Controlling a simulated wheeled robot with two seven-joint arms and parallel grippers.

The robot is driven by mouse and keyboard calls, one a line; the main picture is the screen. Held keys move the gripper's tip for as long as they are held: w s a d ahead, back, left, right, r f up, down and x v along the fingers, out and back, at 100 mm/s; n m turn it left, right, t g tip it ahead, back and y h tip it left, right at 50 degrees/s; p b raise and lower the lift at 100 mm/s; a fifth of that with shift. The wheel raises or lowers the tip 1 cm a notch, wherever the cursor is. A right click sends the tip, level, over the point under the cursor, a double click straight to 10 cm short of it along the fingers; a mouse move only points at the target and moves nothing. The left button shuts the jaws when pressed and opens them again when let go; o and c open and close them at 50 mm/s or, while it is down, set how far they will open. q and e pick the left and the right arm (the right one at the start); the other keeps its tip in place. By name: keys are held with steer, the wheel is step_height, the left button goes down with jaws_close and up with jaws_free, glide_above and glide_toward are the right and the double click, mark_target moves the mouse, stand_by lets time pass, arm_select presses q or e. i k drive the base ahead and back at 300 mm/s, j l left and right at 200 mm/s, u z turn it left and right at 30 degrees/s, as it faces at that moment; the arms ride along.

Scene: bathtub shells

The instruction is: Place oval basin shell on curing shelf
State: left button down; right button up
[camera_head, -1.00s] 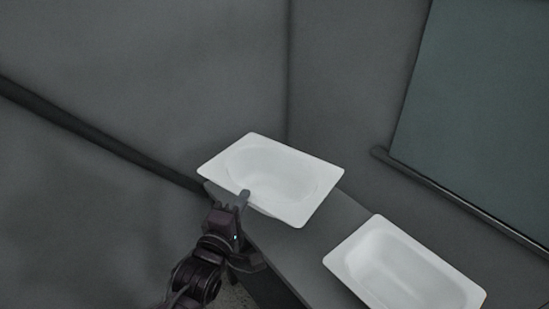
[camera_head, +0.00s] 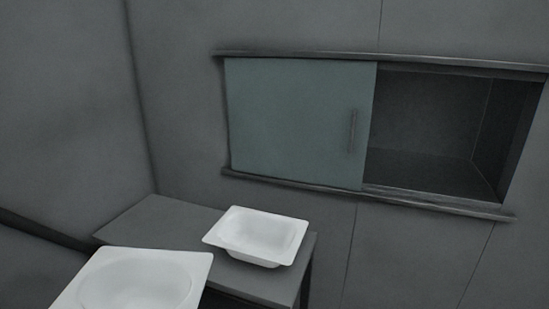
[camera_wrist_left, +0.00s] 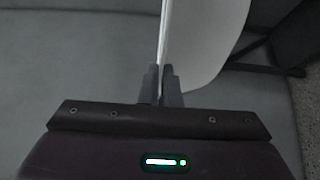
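The oval basin shell (camera_head: 135,285), white with an oval hollow, is at the lower left of the head view, cut by the bottom edge. In the left wrist view my left gripper (camera_wrist_left: 161,83) is shut on the rim of a white shell (camera_wrist_left: 208,40). The left gripper is out of the head view. A recess in the wall, which looks like the curing shelf (camera_head: 422,168), is at the right, open on its right side. A greenish sliding panel (camera_head: 292,120) with a handle covers its left side. My right gripper is in neither view.
A second white shell (camera_head: 262,236), with a more rectangular hollow, sits on the dark grey table (camera_head: 160,222). Rails (camera_head: 330,195) run along the bottom and top of the recess. The inside of the recess looks empty.

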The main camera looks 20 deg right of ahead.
mark_target(423, 170)
steer(key=l+z, duration=0.1)
steer(key=z, duration=0.3)
steer(key=l+z, duration=0.1)
steer(key=z, duration=0.3)
steer(key=l+z, duration=0.1)
steer(key=z, duration=0.3)
steer(key=i+z, duration=0.1)
steer(key=z, duration=0.3)
